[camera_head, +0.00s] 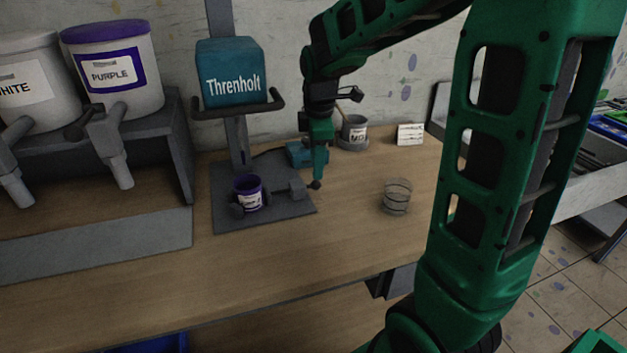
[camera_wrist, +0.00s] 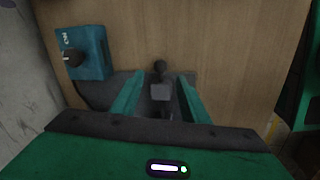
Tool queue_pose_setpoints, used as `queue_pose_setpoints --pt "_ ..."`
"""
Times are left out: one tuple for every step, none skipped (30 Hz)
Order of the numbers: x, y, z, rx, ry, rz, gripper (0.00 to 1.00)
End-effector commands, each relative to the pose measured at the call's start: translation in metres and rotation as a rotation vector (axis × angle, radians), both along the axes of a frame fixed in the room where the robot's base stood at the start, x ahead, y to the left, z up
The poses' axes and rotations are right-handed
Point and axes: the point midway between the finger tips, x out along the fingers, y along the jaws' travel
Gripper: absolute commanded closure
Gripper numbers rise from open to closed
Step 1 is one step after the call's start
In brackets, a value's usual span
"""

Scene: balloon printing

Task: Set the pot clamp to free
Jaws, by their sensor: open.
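The purple pot (camera_head: 248,195) stands upright on the dark base plate of the Threnholt press, between dark clamp jaws low on its sides. The pot clamp (camera_head: 297,188) has a grey block to the right of the pot and a dark round knob (camera_head: 315,184) at its right end. My gripper (camera_head: 318,170) points down over the clamp's right end. The pot is hidden there.
A teal switch box with a black dial (camera_wrist: 84,55) sits close behind the clamp. A grey pot with brushes (camera_head: 354,130) and a white card (camera_head: 410,134) stand at the back. A clear ringed cup (camera_head: 397,197) stands to the right. The front table (camera_head: 300,270) is clear.

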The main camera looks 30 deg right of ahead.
Motion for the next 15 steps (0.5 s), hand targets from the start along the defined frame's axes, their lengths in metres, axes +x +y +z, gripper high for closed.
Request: queue_pose_setpoints --pt "0.001 -0.001 -0.010 0.000 0.004 -0.001 0.59" --pt "0.001 -0.001 -0.016 0.000 0.005 -0.001 0.59" --pt "0.003 -0.002 -0.023 0.000 0.005 -0.002 0.59" --pt "0.004 -0.002 -0.028 0.001 0.005 -0.002 0.59" --pt "0.005 -0.003 -0.033 0.001 0.004 -0.002 0.59" --pt "0.006 -0.003 -0.039 0.001 0.005 -0.002 0.59" --pt "0.006 -0.003 -0.044 0.001 0.004 -0.002 0.59" --pt "0.007 -0.004 -0.047 0.001 0.004 -0.002 0.59" --pt "0.008 -0.004 -0.052 0.001 0.004 -0.002 0.59" --pt "0.009 -0.004 -0.056 0.001 0.003 -0.002 0.59" --pt "0.010 -0.005 -0.058 0.001 0.003 -0.003 0.59" --pt "0.010 -0.005 -0.061 0.000 0.002 -0.003 0.59" --pt "0.011 -0.005 -0.063 0.000 0.002 -0.003 0.59" --pt "0.011 -0.005 -0.065 0.001 0.001 -0.003 0.59" --pt "0.011 -0.005 -0.067 0.001 0.001 -0.003 0.59"
